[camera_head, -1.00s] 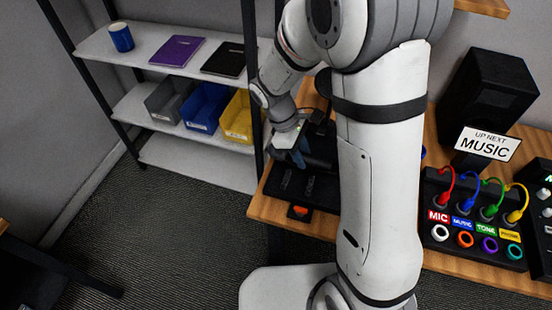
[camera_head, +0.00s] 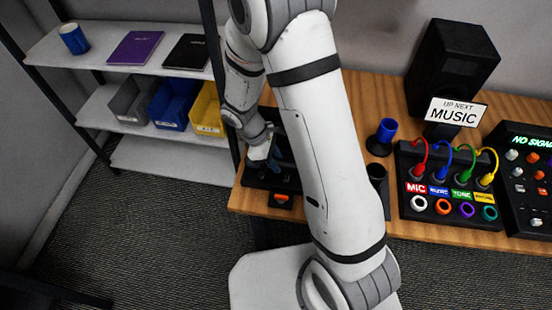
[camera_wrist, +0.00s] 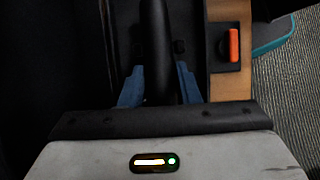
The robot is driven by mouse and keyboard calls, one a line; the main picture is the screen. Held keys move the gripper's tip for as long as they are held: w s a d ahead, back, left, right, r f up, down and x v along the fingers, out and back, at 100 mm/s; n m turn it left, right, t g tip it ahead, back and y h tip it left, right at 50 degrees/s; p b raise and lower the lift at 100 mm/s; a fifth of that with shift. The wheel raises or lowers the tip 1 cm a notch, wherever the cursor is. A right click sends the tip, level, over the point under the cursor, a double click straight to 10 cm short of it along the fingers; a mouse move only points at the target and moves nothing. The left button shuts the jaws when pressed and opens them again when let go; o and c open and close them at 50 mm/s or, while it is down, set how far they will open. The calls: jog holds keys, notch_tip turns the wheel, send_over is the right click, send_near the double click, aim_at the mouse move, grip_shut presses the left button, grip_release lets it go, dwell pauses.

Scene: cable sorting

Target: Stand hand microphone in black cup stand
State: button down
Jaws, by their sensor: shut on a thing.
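In the wrist view, the two blue fingers of my gripper (camera_wrist: 158,78) are shut on the black handle of the hand microphone (camera_wrist: 154,40). The microphone's head is not clearly visible. In the head view, my gripper (camera_head: 270,162) is low over the black tray (camera_head: 256,178) at the desk's left end. The microphone cannot be made out there against the dark tray. A black cup stand (camera_head: 378,180) stands on the desk just right of my arm, partly hidden by it, well to the right of my gripper.
A blue-topped black holder (camera_head: 386,131) stands behind the cup stand. A patch panel (camera_head: 450,207) with coloured cables, a mixer (camera_head: 525,170) and a speaker (camera_head: 455,68) fill the desk's right. An orange switch (camera_head: 281,199) is at the front edge. A shelf rack (camera_head: 165,110) stands left.

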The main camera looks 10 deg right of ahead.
jog(key=shift+f+b, duration=0.3)
jog(key=c, duration=1.1)
grip_release()
